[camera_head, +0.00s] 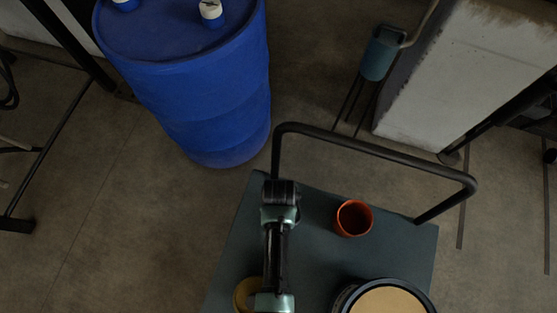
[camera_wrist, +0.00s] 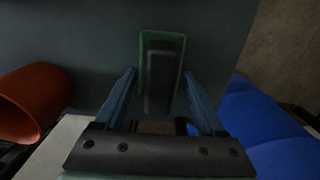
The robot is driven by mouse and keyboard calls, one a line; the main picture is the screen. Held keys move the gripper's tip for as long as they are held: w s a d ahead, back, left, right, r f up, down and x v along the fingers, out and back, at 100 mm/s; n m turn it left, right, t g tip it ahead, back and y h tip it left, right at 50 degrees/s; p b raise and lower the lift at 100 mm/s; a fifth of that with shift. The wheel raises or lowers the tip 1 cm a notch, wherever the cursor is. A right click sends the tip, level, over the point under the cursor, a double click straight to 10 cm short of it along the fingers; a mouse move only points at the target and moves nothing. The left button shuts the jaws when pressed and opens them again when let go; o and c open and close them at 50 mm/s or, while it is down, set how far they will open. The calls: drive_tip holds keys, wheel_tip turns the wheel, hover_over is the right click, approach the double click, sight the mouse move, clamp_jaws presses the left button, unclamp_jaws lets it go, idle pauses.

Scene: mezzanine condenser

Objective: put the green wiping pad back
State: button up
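The green wiping pad (camera_wrist: 160,36) lies on the dark grey cart top in the wrist view, with a black grip (camera_wrist: 162,78) along its upper side. My gripper (camera_wrist: 159,74) is open. Its two blue fingers stand on either side of the pad's grip, with gaps showing on both sides. I cannot tell how far above the cart top the fingertips are. In the head view my arm reaches over the cart, and the pad is not visible there.
An orange cup (camera_head: 353,218) and a round tan-topped container (camera_head: 388,301) stand on the cart top (camera_head: 314,250). A yellow item (camera_head: 244,291) is partly hidden by my arm. The cart's black handle (camera_head: 375,150) rises at its far edge. A blue drum (camera_head: 200,90) stands beyond.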

wheel_tip(320, 180, up, 12)
drive_tip(key=p, duration=0.2)
idle(0.4)
idle(0.5)
